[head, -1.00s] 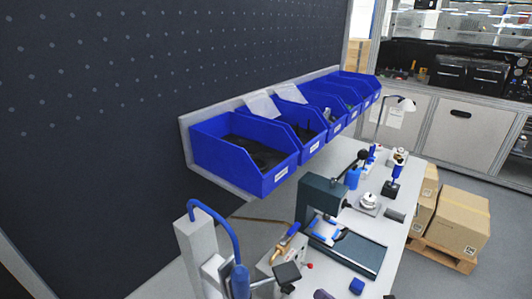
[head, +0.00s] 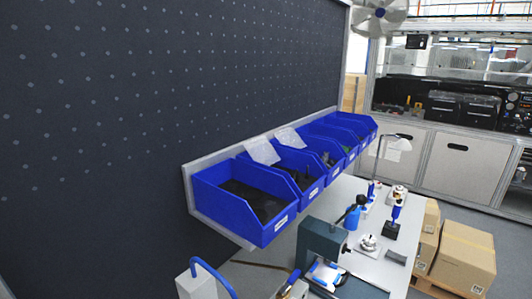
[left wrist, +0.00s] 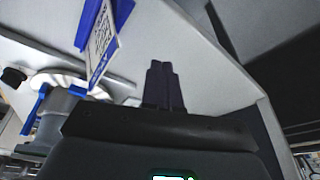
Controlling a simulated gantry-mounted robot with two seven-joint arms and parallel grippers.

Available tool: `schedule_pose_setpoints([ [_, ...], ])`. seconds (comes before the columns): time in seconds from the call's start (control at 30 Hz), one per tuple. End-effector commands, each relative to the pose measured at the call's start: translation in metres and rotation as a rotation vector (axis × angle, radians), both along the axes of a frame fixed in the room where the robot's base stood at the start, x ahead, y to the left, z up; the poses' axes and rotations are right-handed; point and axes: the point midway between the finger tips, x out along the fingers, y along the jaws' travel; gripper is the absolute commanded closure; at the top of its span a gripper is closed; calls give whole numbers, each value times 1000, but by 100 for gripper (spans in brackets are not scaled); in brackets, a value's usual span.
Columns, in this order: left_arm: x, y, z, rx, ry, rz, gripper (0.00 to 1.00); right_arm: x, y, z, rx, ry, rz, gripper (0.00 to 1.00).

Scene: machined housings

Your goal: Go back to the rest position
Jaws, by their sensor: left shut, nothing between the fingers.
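My left gripper (left wrist: 160,84) shows in the left wrist view with its two dark fingers together and nothing between them. A pale grey surface lies behind the fingertips. No gripper shows in the head view, and my right gripper is in neither view.
A row of blue bins (head: 242,224) stands on a shelf along the dark perforated panel (head: 150,110). Below them is a light bench with a dark green press-like device (head: 322,243) and a blue bottle (head: 352,217). Cardboard boxes (head: 466,258) stand right of the bench. A blue part with a printed label (left wrist: 103,38) is close left of the fingers.

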Motion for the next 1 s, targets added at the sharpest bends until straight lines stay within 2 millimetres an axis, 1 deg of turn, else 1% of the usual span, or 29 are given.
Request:
schedule_pose_setpoints([
  [0.03,1,-1,30,-2,-5,1,100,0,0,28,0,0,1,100],
  [0.17,2,-2,72,-7,-7,5,100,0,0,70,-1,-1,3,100],
  [0.3,2,-3,122,-12,-5,8,100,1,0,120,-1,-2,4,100],
  [0.4,2,-3,154,-12,-6,8,100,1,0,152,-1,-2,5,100],
  [0.5,2,-3,181,-12,-6,8,100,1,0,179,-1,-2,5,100],
  [0.6,2,-2,202,-11,-7,7,100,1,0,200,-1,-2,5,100],
  [0.7,2,-2,217,-8,-6,6,100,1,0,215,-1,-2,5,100],
  [0.83,2,-1,227,-4,-6,3,100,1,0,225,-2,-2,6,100],
  [1.0,1,0,229,2,-4,-1,100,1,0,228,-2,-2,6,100],
])
